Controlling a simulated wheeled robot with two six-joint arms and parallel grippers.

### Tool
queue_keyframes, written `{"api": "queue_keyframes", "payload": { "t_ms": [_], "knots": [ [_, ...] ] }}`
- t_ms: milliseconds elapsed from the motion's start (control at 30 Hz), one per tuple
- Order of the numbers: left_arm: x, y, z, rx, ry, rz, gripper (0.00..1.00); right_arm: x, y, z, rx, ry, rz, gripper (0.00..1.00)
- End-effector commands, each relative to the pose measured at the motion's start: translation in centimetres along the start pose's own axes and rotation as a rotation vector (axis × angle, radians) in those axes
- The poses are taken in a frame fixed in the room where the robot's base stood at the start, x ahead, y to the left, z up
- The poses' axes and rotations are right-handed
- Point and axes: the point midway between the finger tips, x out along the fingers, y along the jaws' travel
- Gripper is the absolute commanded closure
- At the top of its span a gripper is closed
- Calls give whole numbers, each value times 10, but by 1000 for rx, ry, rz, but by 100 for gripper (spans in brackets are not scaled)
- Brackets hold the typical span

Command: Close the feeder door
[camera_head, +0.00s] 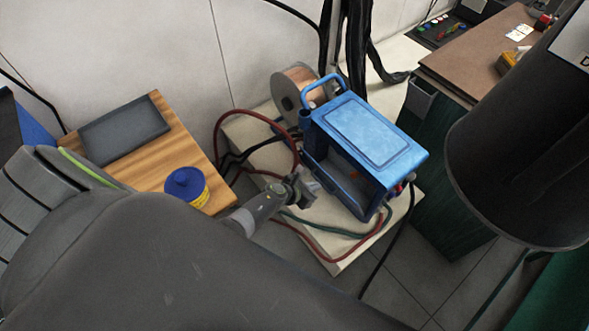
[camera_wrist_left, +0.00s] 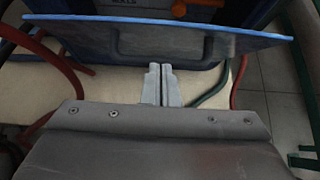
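The blue wire feeder (camera_head: 365,135) stands on a pale platform in the head view, with a carrying handle on top. Its side facing my left arm is open, and its dark inside shows. In the left wrist view the feeder door (camera_wrist_left: 205,45) is a blue panel with a bright edge, spanning most of the width in front of the feeder. My left gripper (camera_head: 303,185) is close to the lower part of the opening. In the left wrist view its two fingers (camera_wrist_left: 160,70) are together with nothing between them, tips at the door's near edge; contact is unclear. My right gripper is out of view.
A copper wire spool (camera_head: 297,88) sits behind the feeder. Red, green and black cables lie around the platform (camera_head: 340,252). A wooden table (camera_head: 160,165) at left holds a blue-lidded tub (camera_head: 186,186) and a dark flat panel (camera_head: 122,130). A brown-topped bench (camera_head: 480,60) is at right.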

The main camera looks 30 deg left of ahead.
Motion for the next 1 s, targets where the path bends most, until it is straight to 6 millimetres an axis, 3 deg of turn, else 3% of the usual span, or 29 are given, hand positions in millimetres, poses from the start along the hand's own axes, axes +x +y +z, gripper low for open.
{"api": "queue_keyframes", "payload": {
  "t_ms": [100,600,1000],
  "knots": [
    [2,-1,13,2,13,-2,100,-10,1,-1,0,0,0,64],
    [30,0,62,2,12,-1,100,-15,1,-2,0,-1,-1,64],
    [39,1,75,1,13,-1,100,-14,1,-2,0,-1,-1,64]
  ]
}}
